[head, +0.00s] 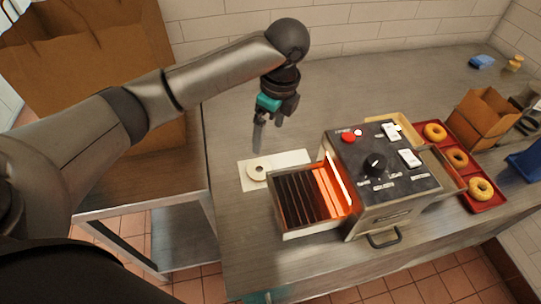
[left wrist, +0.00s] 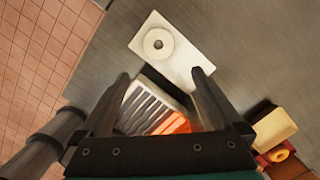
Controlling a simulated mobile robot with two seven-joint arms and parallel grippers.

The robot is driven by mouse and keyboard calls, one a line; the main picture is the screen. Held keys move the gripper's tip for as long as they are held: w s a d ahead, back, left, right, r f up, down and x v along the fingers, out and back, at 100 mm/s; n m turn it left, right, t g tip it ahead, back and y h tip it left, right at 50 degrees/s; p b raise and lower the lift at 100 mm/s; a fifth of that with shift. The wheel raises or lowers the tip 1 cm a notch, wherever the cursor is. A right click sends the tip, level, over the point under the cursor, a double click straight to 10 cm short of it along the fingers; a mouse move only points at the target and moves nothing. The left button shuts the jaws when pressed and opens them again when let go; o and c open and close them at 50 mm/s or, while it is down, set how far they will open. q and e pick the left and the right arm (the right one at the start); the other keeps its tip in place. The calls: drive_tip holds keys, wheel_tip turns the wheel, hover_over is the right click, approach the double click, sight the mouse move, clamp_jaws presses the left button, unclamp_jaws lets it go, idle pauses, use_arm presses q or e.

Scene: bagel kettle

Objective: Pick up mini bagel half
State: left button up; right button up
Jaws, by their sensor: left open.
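A mini bagel half (head: 257,173) lies flat on a white board (head: 297,158) on the steel counter, left of the toaster. In the left wrist view the pale ring of the bagel half (left wrist: 158,44) lies on the white board (left wrist: 189,73), beyond my fingertips. My left gripper (head: 267,131) is open and empty, with its fingers pointing down above the counter behind the bagel half. In the left wrist view its two fingers (left wrist: 160,80) stand wide apart. My right gripper is in neither view.
The toaster (head: 379,180) with glowing orange slots (head: 328,192) stands just right of the board. Further right, a red tray (head: 486,200) holds several bagels, next to a cardboard box (head: 484,118). A large brown paper bag (head: 90,60) stands at the left.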

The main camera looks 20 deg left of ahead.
sight(259, 172)
use_arm(q)
drive_tip(key=f, duration=0.4)
drive_tip(key=a+f, duration=0.1)
drive_tip(key=f, duration=0.1)
drive_tip(key=shift+s+a+f+b, duration=0.1)
drive_tip(key=shift+s+f+b, duration=0.2)
drive_tip(key=shift+b, duration=0.1)
wheel_tip(259, 172, down, 2)
drive_tip(key=shift+w+a+f, duration=0.1)
drive_tip(key=shift+a+f, duration=0.05)
drive_tip(key=shift+f, duration=0.05)
drive_tip(key=shift+w+f, duration=0.1)
drive_tip(key=shift+f, duration=0.3)
drive_tip(key=f, duration=0.2)
drive_tip(key=a+f+b, duration=0.1)
drive_tip(key=f, duration=0.1)
drive_tip(key=shift+w+a+f, duration=0.1)
drive_tip(key=shift+f, duration=0.35)
drive_tip(key=c, duration=1.1)
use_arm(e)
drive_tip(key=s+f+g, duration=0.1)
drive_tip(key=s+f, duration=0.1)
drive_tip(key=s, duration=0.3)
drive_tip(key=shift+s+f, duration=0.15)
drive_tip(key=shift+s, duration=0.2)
